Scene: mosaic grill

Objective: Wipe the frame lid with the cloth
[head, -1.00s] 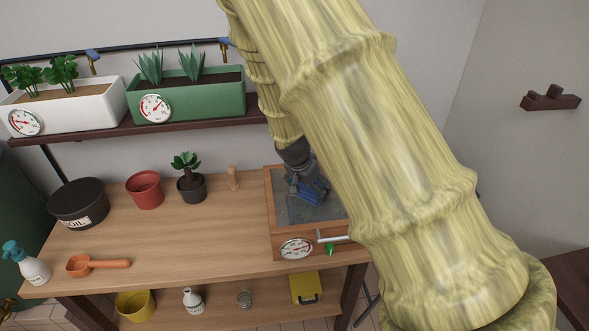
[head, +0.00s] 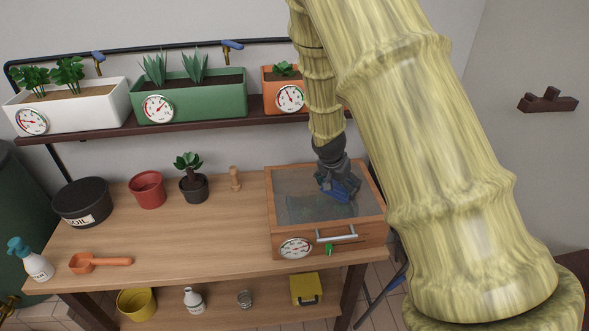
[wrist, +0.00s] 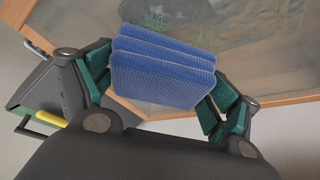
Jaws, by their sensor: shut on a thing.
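The frame (head: 378,200) is a wooden box with a glazed lid (head: 290,180) at the right end of the bench. Its lid is down, and a darker smudged patch shows on the glass. My gripper (head: 338,187) is over the right part of the lid, shut on a folded blue cloth (wrist: 162,68). In the wrist view the cloth is between both fingers, with the glass lid (wrist: 265,50) behind it. The cloth is at or just above the glass; I cannot tell if it touches.
A bar handle (head: 337,238) and a dial (head: 295,248) are on the box front. The bench (head: 190,235) is clear left of the box. A wooden dibber (head: 235,178), potted plant (head: 191,180), red pot (head: 147,189) and orange scoop (head: 95,262) stand farther left. A planter shelf (head: 200,121) hangs above.

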